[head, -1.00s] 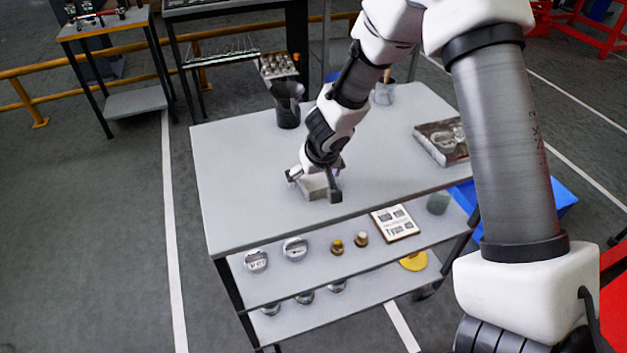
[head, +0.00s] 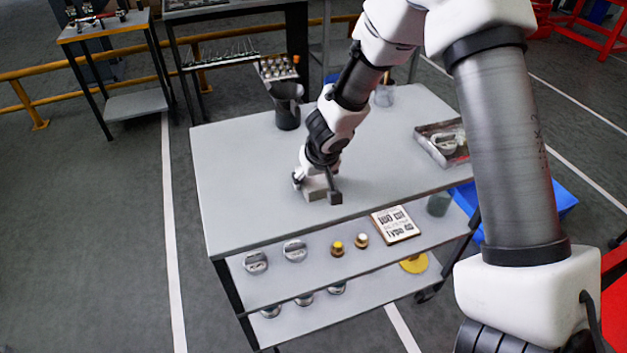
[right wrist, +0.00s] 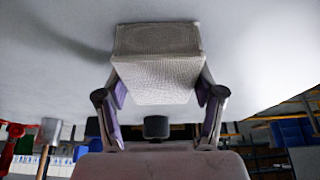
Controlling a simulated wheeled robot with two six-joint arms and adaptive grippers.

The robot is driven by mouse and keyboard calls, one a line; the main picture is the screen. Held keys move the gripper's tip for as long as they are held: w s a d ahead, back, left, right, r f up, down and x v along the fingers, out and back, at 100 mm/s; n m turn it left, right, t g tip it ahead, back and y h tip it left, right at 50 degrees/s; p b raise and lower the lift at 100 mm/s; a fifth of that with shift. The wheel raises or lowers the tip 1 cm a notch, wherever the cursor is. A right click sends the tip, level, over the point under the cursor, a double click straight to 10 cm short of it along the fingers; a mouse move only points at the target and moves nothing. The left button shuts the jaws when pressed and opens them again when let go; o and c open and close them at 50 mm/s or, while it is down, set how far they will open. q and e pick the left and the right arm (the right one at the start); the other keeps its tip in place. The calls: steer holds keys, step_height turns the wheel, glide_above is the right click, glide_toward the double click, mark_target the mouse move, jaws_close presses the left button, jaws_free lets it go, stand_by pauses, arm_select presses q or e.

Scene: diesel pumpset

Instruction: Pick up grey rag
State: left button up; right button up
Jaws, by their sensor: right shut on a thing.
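The grey rag (head: 314,194) is a small, pale, folded block on the top of the grey cart (head: 240,190), near its front edge. My right gripper (head: 317,188) is down at the rag with a finger on each side of it. In the right wrist view, the woven rag (right wrist: 157,75) sits between the two fingers of the right gripper (right wrist: 160,95), which are shut on its sides. I cannot tell whether the rag is touching the cart top or just above it. My left gripper is not in view.
A dark jug (head: 287,105) and a grey cup (head: 384,95) stand at the cart's back. A tray with metal parts (head: 443,142) lies at the right. Lower shelves hold several metal parts and a sign (head: 395,223). The cart top's left side is clear.

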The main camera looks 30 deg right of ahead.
mark_target(307, 192)
steer(key=shift+r+p, duration=0.6)
steer(key=shift+p, duration=0.2)
step_height(307, 192, up, 2)
steer(key=shift+r+p, duration=0.25)
steer(key=shift+p, duration=0.3)
steer(key=s+a+b, duration=0.4)
steer(key=b, duration=0.1)
steer(key=shift+s+a+r, duration=0.1)
steer(key=shift+s+a, duration=0.05)
steer(key=shift+s, duration=0.25)
steer(key=s+a+r, duration=0.1)
steer(key=s+a, duration=0.5)
steer(key=s, duration=0.1)
steer(key=shift+a+r, duration=0.15)
steer(key=shift+r, duration=0.15)
steer(key=shift+s, duration=0.1)
